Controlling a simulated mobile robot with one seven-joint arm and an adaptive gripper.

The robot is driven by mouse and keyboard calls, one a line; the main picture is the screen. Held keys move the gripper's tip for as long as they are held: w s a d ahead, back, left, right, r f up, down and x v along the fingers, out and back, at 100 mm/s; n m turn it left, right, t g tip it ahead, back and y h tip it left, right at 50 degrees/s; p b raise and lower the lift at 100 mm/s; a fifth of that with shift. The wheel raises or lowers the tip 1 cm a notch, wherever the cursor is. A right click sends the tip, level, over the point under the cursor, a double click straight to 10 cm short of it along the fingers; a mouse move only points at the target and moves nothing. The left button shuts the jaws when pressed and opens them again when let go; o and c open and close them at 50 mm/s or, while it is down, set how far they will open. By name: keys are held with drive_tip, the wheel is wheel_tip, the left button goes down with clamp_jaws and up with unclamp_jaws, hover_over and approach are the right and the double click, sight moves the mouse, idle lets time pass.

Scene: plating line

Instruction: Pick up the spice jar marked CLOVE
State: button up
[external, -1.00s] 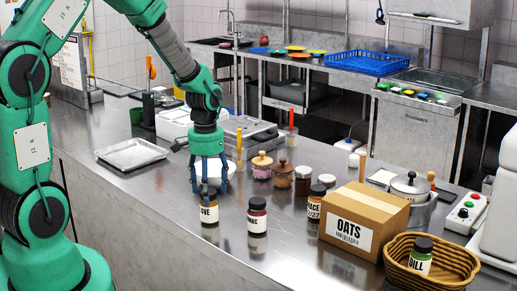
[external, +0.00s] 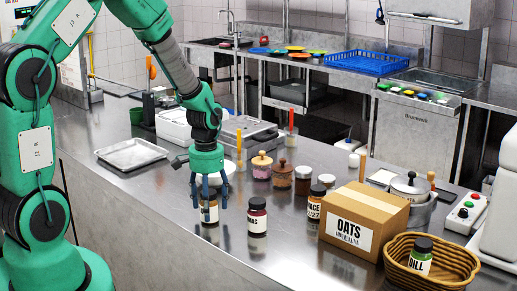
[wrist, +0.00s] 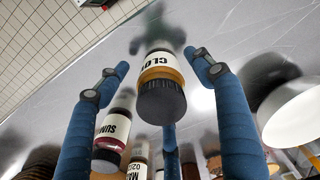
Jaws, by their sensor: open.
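The CLOVE jar (external: 209,214) stands upright on the steel counter, with an amber body, white label and dark lid. In the external view my gripper's fingers partly cover it. In the wrist view the CLOVE jar (wrist: 160,80) shows its dark lid and the label letters "CLO". My gripper (external: 209,203) has blue fingers and points down around the jar's upper part. The fingers are spread, with visible gaps between the side fingers and the jar in the wrist view. A third finger shows behind the lid there.
The SUMAC jar (external: 257,217) stands close to the right of the CLOVE jar. The MACE jar (external: 314,202), the OATS box (external: 347,232) and a basket (external: 395,273) holding the DILL jar (external: 421,257) are farther right. A white bowl (wrist: 290,110) is nearby. The counter's front left is clear.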

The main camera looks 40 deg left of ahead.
idle(0.4)
drive_tip(key=c, duration=1.5)
drive_tip(key=shift+o, duration=0.2)
drive_tip(key=shift+r, duration=0.1)
drive_tip(key=shift+w+r, duration=0.1)
drive_tip(key=shift+r, duration=0.7)
drive_tip(key=shift+s+r+p, duration=0.2)
drive_tip(key=shift+r+p, duration=0.15)
drive_tip(key=shift+r, duration=0.7)
drive_tip(key=s+d+r, duration=0.1)
drive_tip(key=s+d, duration=0.1)
drive_tip(key=s, duration=1.3)
drive_tip(key=shift+s+p, duration=0.3)
drive_tip(key=shift+p, duration=0.15)
drive_tip(key=shift+d+r, duration=0.1)
